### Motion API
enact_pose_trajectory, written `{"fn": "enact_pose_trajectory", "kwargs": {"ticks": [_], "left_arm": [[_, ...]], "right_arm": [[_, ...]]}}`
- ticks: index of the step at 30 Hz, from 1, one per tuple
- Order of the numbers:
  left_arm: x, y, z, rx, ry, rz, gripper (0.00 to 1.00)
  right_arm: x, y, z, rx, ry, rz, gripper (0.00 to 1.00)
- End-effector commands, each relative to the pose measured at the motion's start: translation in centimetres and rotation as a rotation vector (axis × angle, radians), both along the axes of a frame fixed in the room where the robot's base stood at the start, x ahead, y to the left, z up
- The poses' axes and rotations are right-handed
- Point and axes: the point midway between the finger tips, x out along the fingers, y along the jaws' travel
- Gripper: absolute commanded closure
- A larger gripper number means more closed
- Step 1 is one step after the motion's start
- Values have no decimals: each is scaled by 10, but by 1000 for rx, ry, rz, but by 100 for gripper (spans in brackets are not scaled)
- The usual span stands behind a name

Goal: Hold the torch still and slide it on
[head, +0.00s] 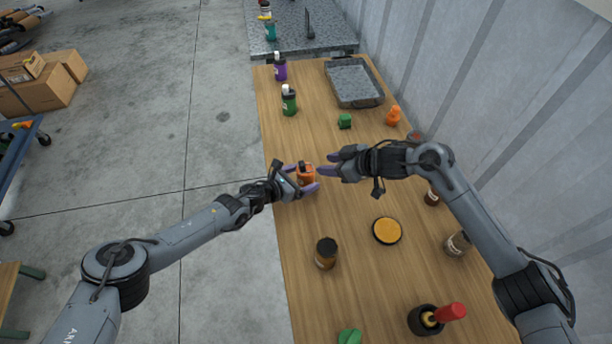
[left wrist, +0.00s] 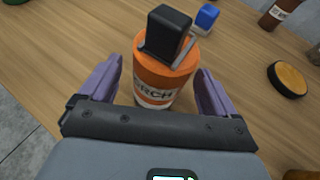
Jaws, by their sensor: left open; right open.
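The torch (head: 306,176) is an orange canister with a black block-shaped top, standing upright on the wooden table. It also shows in the left wrist view (left wrist: 165,78), where part of its label reads "RCH". My left gripper (head: 301,178) is open, with its purple fingers (left wrist: 160,82) on either side of the canister and visible gaps beside it. My right gripper (head: 328,163) is open and empty, just right of the torch, its fingers pointing towards it. A small blue block (left wrist: 207,16) lies beyond the torch in the left wrist view; I cannot make it out in the head view.
A brown jar (head: 326,252) and an orange-topped disc (head: 387,231) stand nearer on the table (head: 345,290). A green bottle (head: 289,101), a small green item (head: 345,121), an orange figure (head: 393,115) and a grey tray (head: 336,72) are farther back. A wall runs along the right.

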Motion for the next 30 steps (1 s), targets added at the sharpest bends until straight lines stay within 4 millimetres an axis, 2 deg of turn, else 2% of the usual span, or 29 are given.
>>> {"fn": "enact_pose_trajectory", "kwargs": {"ticks": [8, 22, 30], "left_arm": [[10, -12, -6, -1, 1, 0, 9], [12, -14, -8, 0, 0, 1, 9], [12, -14, -8, 0, 0, 1, 49]], "right_arm": [[0, 0, 0, 0, 0, 0, 57], [0, 0, 0, 0, 0, 0, 57], [0, 0, 0, 0, 0, 0, 57]]}}
